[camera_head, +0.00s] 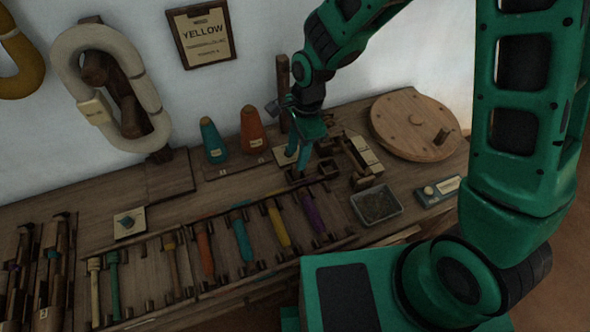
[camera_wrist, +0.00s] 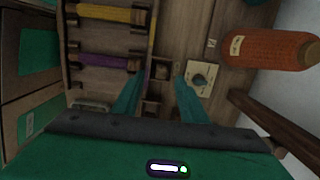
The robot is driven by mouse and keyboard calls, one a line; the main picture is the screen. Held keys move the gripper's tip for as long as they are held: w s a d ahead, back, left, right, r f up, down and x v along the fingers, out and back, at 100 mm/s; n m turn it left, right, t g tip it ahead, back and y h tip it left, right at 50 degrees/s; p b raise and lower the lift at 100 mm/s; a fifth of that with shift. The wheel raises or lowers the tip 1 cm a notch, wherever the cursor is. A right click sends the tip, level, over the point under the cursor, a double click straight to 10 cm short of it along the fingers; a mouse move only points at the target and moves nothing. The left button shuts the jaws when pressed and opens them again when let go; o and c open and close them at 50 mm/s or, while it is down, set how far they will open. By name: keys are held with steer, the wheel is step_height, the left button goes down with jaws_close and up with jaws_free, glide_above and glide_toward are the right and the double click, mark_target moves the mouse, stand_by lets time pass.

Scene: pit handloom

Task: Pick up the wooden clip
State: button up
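My gripper (camera_head: 297,157) is over the back middle of the bench, pointing down. In the wrist view my gripper (camera_wrist: 158,82) shows two teal fingers well apart with nothing held between them. Small dark wooden compartments (camera_wrist: 157,90) lie below and between the fingers; in the head view these compartments (camera_head: 322,170) are just right of the fingertips. Small brown wooden pieces sit in or beside them, but I cannot tell for sure which is the wooden clip. A cream card (camera_wrist: 205,75) with a small dark round thing lies beside one finger.
An orange cone (camera_head: 252,129) and a teal cone (camera_head: 213,140) stand left of my gripper. A rack of coloured bobbins (camera_head: 242,240) lies in front. A grey tray (camera_head: 377,204) and a round wooden disc (camera_head: 415,124) are to the right. A wooden post (camera_head: 283,92) rises behind.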

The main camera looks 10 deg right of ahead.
mark_target(296, 172)
steer(key=shift+w+a+f, duration=0.1)
steer(key=shift+a+f, duration=0.05)
steer(key=shift+f, duration=1.55)
steer(key=shift+w+a+f, duration=0.1)
steer(key=shift+f, duration=1.6)
jaws_close()
